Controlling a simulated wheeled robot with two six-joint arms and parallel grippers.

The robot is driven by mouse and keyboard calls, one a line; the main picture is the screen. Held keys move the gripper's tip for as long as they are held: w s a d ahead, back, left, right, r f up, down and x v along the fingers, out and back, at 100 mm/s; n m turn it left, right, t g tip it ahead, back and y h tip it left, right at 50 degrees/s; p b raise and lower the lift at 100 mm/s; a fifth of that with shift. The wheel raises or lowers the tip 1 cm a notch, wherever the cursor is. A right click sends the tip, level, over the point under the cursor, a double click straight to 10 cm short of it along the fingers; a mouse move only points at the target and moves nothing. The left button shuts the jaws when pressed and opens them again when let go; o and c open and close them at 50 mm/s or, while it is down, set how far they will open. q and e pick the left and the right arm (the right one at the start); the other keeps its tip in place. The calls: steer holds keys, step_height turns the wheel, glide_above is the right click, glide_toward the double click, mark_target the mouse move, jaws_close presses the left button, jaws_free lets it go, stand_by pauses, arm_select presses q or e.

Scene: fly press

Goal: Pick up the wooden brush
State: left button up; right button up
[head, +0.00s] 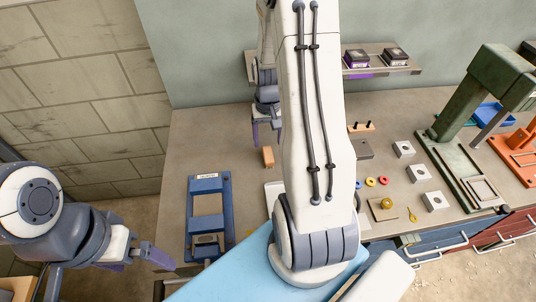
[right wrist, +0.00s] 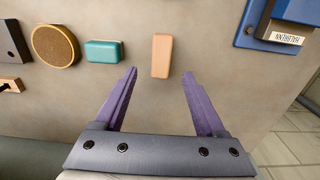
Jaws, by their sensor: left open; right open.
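The wooden brush, seen as a plain light-brown block (head: 267,157), lies on the table just right of the blue frame. In the right wrist view the brush (right wrist: 161,55) lies lengthwise just beyond and between the two purple fingertips, not touching them. My right gripper (head: 266,133) is open and empty, behind the brush in the head view; it also shows in the right wrist view (right wrist: 159,74). My left gripper (head: 143,257) is open and empty at the lower left, off the table's left edge. Any bristles are not visible.
A teal block (right wrist: 103,52) and a round yellow-rimmed disc (right wrist: 55,46) lie beside the brush. The labelled blue frame (head: 196,224) stands on its other side. My arm hides the table's middle. A green press (head: 470,100) stands at the right.

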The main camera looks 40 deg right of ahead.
mark_target(268, 154)
steer(key=f, duration=0.1)
steer(key=f+p, duration=0.1)
steer(key=f, duration=0.2)
steer(key=shift+s+a+f+p, duration=0.3)
steer(key=shift+f, duration=0.4)
steer(key=shift+c, duration=0.3)
jaws_close()
steer(key=shift+r, duration=0.15)
step_height(268, 154, up, 4)
steer(key=shift+d+f+b, duration=0.1)
steer(key=shift+b, duration=0.55)
steer(key=s+d+r+b, duration=0.2)
steer(key=s+d+r, duration=0.5)
steer(key=s, duration=0.1)
steer(key=shift+s+d, duration=0.35)
steer(key=shift+d, duration=0.05)
